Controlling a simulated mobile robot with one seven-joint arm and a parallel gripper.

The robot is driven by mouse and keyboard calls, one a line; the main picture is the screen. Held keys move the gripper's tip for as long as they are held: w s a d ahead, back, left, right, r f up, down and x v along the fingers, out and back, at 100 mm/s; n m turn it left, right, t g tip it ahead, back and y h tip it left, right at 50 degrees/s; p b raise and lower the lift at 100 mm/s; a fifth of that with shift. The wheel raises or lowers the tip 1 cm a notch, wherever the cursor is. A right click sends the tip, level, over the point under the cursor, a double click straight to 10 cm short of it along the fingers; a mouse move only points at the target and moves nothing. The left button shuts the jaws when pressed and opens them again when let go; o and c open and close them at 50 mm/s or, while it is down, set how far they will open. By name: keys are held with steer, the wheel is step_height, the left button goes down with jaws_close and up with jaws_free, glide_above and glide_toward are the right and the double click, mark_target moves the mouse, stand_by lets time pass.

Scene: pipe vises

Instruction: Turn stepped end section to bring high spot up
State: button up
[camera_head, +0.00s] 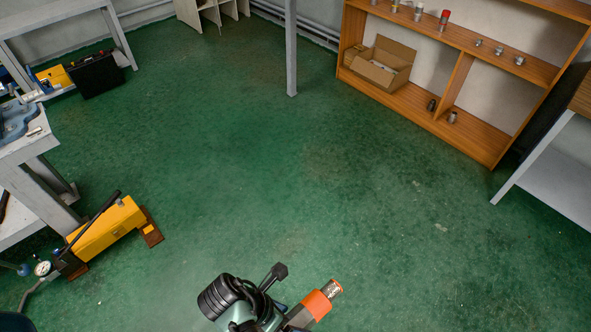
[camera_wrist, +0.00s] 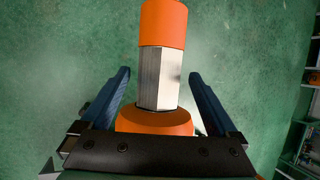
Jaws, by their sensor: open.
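The stepped end section shows in the wrist view as a pale grey faceted length (camera_wrist: 160,82) between an orange band (camera_wrist: 163,24) at the top and a wider orange collar (camera_wrist: 154,122) below. My gripper (camera_wrist: 160,76) is open, with one blue finger on each side of the grey length and a visible gap on both sides. Part of the collar is hidden by the dark gripper body. In the head view, an orange band (camera_head: 318,304) with a bare metal end (camera_head: 332,288) shows at the bottom, beside dark arm parts. Which side is high I cannot tell.
A yellow press-like unit (camera_head: 107,230) with a black lever and gauge stands on the floor at left, near a grey bench (camera_head: 40,150). A wooden shelf (camera_head: 480,140) with small fittings and a cardboard box (camera_head: 383,66) stands at upper right. The central green floor is clear.

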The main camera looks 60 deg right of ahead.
steer(key=shift+x, duration=1.05)
steer(key=c, duration=1.4)
steer(key=shift+r+t+p, duration=0.1)
steer(key=shift+t+p, duration=0.3)
steer(key=shift+p, duration=0.1)
